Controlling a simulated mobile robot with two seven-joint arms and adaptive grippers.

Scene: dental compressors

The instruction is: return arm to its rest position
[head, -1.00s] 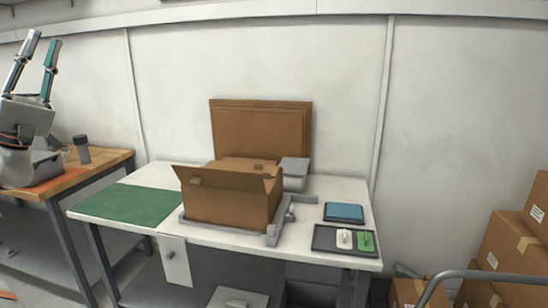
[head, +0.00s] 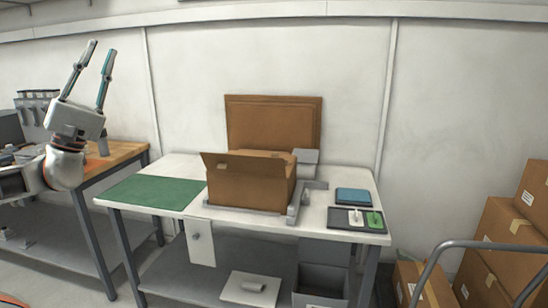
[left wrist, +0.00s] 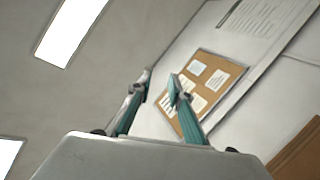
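My left gripper (head: 98,68) is at the left of the head view, raised in front of the wooden-topped bench, with its fingers pointing up. The two fingers are spread apart with nothing between them. In the left wrist view its fingertips (left wrist: 160,85) are apart and empty, with the ceiling and wall behind them. My right gripper is in neither view.
A white table (head: 165,170) holds an open cardboard box (head: 250,183), a green mat (head: 150,190), a blue item (head: 353,196) and a dark tray (head: 343,223). A wooden-topped bench (head: 125,152) stands left. Stacked cartons (head: 490,245) and a rail (head: 480,244) are at right.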

